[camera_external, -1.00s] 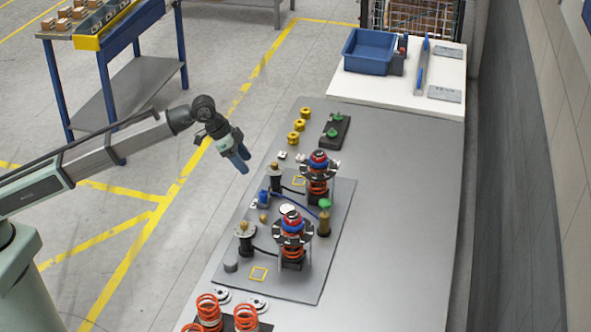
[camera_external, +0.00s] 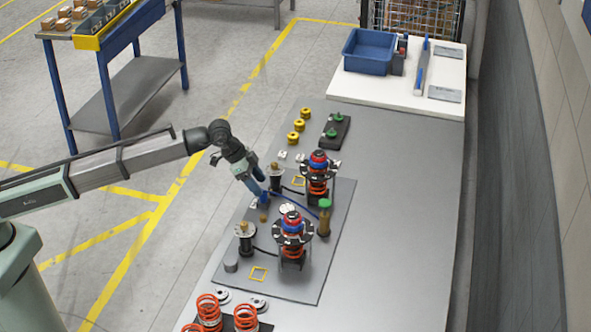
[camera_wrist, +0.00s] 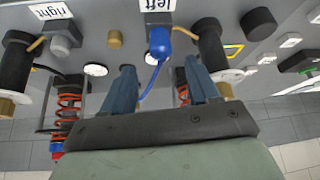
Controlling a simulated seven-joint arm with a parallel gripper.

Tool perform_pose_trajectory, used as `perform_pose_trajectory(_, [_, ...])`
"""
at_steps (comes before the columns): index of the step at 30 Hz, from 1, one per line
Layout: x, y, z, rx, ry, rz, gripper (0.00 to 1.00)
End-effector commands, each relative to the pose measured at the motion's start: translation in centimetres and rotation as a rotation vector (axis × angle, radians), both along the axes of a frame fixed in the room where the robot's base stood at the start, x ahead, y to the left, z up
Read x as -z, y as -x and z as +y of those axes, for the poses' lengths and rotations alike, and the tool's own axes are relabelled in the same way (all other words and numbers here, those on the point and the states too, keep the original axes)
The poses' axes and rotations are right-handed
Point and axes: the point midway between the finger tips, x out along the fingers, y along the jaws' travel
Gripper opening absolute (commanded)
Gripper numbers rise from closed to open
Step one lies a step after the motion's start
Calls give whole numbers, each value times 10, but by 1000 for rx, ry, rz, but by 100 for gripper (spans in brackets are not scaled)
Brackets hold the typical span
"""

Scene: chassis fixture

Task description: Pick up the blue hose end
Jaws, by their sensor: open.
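The blue hose end (camera_wrist: 159,42) sits at a small grey block by the "left" label (camera_wrist: 158,5) in the wrist view. Its thin blue hose curves down between my fingers in that view. In the external view the blue hose (camera_external: 296,203) runs across the plate toward a brass cylinder with a green cap (camera_external: 324,218); its end is mostly covered by my fingers. My gripper (camera_external: 259,188) is low over the plate's left edge, tilted. In the wrist view my gripper (camera_wrist: 160,68) has its two blue fingers apart, one on each side of the hose, just short of the hose end.
Two orange spring assemblies (camera_external: 292,238) (camera_external: 318,178) and black posts (camera_external: 245,238) stand on the grey plate (camera_external: 308,285) close by. A block by the "right" label (camera_wrist: 48,8) is empty-looking. The bench (camera_external: 400,210) right of the plate is clear.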

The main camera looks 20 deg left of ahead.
Motion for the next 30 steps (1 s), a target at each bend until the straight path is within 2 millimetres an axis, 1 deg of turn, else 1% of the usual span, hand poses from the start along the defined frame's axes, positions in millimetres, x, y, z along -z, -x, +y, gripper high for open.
perform_pose_trajectory(7, [28,-4,-6,0,-2,2,60])
perform_pose_trajectory(12, [44,-6,-16,0,0,1,60])
perform_pose_trajectory(20, [46,-6,-17,0,0,0,59])
perform_pose_trajectory(30, [45,-6,-17,0,0,0,26])
